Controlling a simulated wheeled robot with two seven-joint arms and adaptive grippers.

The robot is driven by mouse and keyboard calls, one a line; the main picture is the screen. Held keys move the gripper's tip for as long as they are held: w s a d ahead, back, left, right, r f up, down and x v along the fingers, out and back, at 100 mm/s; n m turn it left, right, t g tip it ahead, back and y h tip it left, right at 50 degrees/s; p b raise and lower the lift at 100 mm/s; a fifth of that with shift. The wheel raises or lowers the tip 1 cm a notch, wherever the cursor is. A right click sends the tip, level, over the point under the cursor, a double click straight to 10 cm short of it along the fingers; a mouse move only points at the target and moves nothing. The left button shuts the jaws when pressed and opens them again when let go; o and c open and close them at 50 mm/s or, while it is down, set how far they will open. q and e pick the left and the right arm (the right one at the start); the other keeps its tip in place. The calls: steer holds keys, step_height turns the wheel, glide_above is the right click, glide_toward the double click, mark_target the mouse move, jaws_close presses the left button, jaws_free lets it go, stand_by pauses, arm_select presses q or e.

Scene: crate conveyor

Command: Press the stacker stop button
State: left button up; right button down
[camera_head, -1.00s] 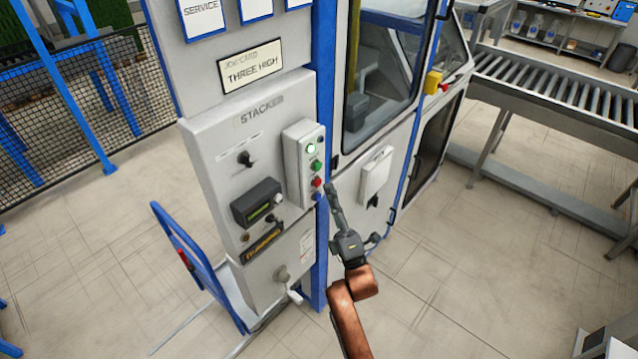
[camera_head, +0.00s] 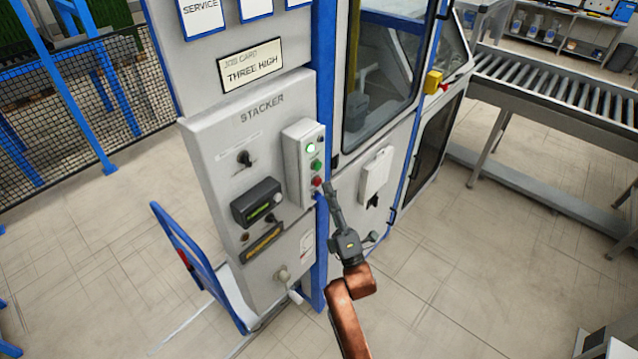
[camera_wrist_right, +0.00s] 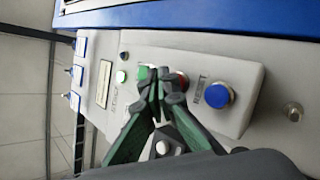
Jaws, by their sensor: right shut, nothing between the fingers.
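The grey stacker panel (camera_head: 222,150) carries a pale button box (camera_head: 292,150). The box has a lit light at the top, a green button (camera_head: 316,165) and a red button (camera_head: 317,182). In the right wrist view, the blue button (camera_wrist_right: 218,95) is marked RESET, and the red button (camera_wrist_right: 182,80) is partly hidden behind the fingers. My right gripper (camera_head: 328,188) is shut and empty, its tips just right of the red button. In the wrist view the tips (camera_wrist_right: 158,76) overlap the gap between green and red; contact cannot be told. My left gripper is not in view.
A selector knob (camera_head: 245,158), a small display unit (camera_head: 257,203) and a lower handle (camera_head: 284,275) stick out from the panel. A blue frame (camera_head: 190,255) stands at lower left. A glazed machine enclosure (camera_head: 385,80) stands to the right, with a roller conveyor (camera_head: 560,95) beyond.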

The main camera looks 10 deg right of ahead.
steer(key=shift+w+a+r, duration=0.15)
steer(key=shift+w+a, duration=0.25)
steer(key=shift+w, duration=0.1)
stand_by(1.1)
steer(key=shift+s, duration=0.1)
steer(key=shift+s+d, duration=0.45)
steer(key=shift+s, duration=0.25)
steer(key=shift+f, duration=0.2)
steer(key=shift+s+d+r+p, duration=0.1)
steer(key=shift+s+d+p, duration=0.25)
steer(key=shift+s+d, duration=0.55)
steer(key=shift+s+d+p, duration=0.35)
steer(key=shift+s+d, duration=0.35)
steer(key=shift+s, duration=0.35)
steer(key=shift+w, duration=0.1)
